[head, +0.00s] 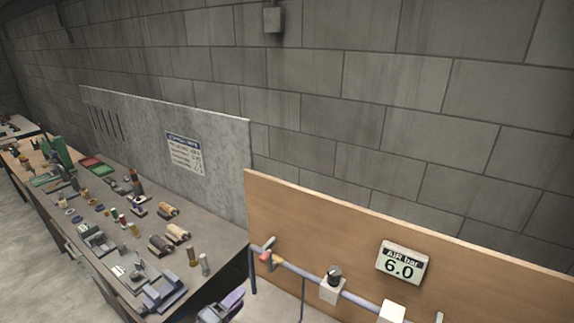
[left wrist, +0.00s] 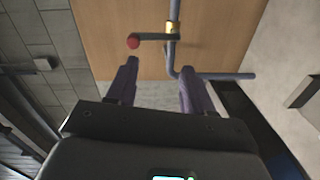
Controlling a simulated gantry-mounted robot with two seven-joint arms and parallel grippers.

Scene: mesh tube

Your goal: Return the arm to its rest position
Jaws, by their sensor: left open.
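My left gripper (head: 228,303) shows at the bottom edge of the head view, low and in front of the wooden board. In the left wrist view its two purple fingers (left wrist: 156,85) stand apart with nothing between them. A valve lever with a red knob (left wrist: 133,41) shows beyond the fingertips, on a blue-grey pipe with a brass fitting (left wrist: 172,27). The gripper looks clear of it. In the head view the lever (head: 266,255) is at the left end of the pipe. My right gripper is not in view.
A wooden board (head: 310,215) carries the pipe, a black knob on a white box (head: 332,285) and a gauge reading "AIR bar 6.0" (head: 401,263). A long workbench (head: 215,233) with many small parts stands at left, with a grey panel (head: 215,140) behind it.

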